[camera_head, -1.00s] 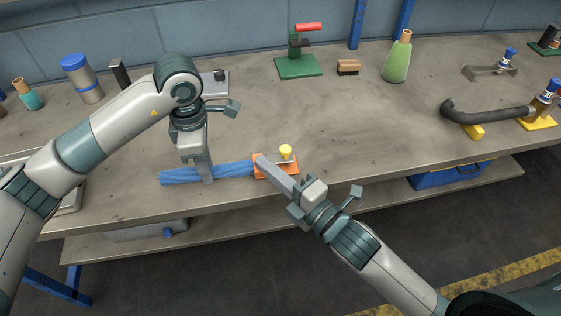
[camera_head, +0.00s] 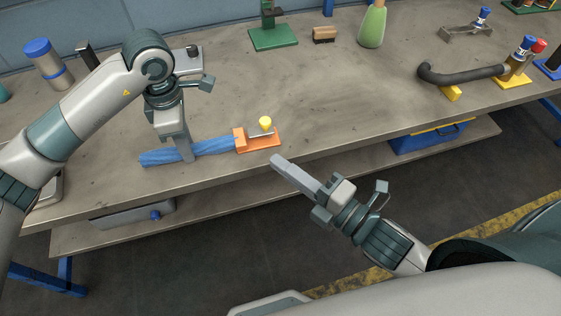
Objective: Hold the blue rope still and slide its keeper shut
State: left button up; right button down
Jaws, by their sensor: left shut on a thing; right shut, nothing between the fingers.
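The blue rope (camera_head: 213,147) lies along the front of the grey workbench, with its right end at an orange holder. My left gripper (camera_head: 184,157) points down and is shut on the rope, left of the holder. The orange keeper base (camera_head: 262,146) has a raised orange block at its left end, a pale metal strip and a yellow knob (camera_head: 265,123). My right gripper (camera_head: 277,161) is shut and empty. Its fingertips are apart from the holder, to its lower right near the bench's front edge.
The workbench (camera_head: 330,100) is clear behind and right of the holder. A black bent pipe (camera_head: 460,75) on yellow supports lies at the right. A brush (camera_head: 324,34), a green bottle (camera_head: 372,25) and a green clamp stand (camera_head: 272,38) stand at the back.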

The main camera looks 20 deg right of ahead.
pick_arm(q)
jog(key=o, duration=1.2)
jog(key=shift+c, duration=0.2)
jog(key=shift+r, duration=0.15)
notch_tip(320, 180, up, 12)
